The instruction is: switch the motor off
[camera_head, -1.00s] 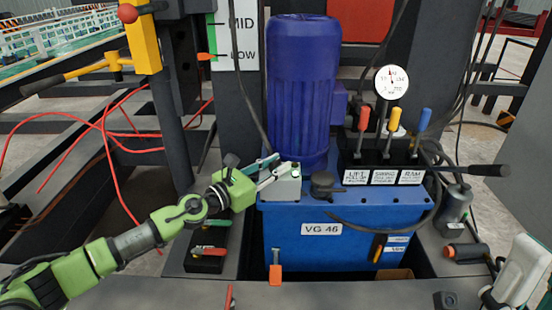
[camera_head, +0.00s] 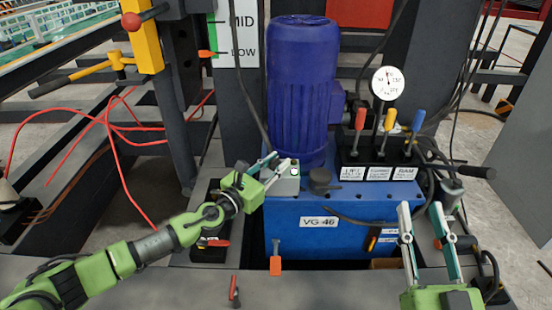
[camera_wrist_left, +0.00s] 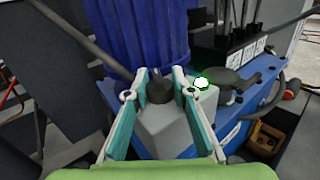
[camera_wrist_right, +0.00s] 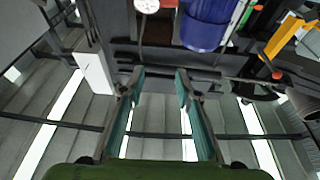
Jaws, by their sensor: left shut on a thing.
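The blue motor (camera_head: 301,90) stands upright on the blue power unit (camera_head: 285,235) labelled VG 46. A grey switch box (camera_head: 286,186) sits at the motor's foot, with a lit green lamp (camera_wrist_left: 201,82) and a dark knob (camera_wrist_left: 159,91). My left gripper (camera_head: 277,165) is at the box, shut on the knob; in the left wrist view its fingertips (camera_wrist_left: 160,78) lie on both sides of it. The knob's exact setting cannot be told. My right gripper (camera_head: 421,207) is open and empty, in front of the unit's right side. It also shows in the right wrist view (camera_wrist_right: 157,75).
Red, yellow and blue levers (camera_head: 388,124) and a round gauge (camera_head: 389,83) stand right of the motor. A black-gripped bar (camera_head: 478,172) sticks out to the right. An orange-handled valve (camera_head: 275,262) is at the front. Red hoses (camera_head: 112,150) hang at left.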

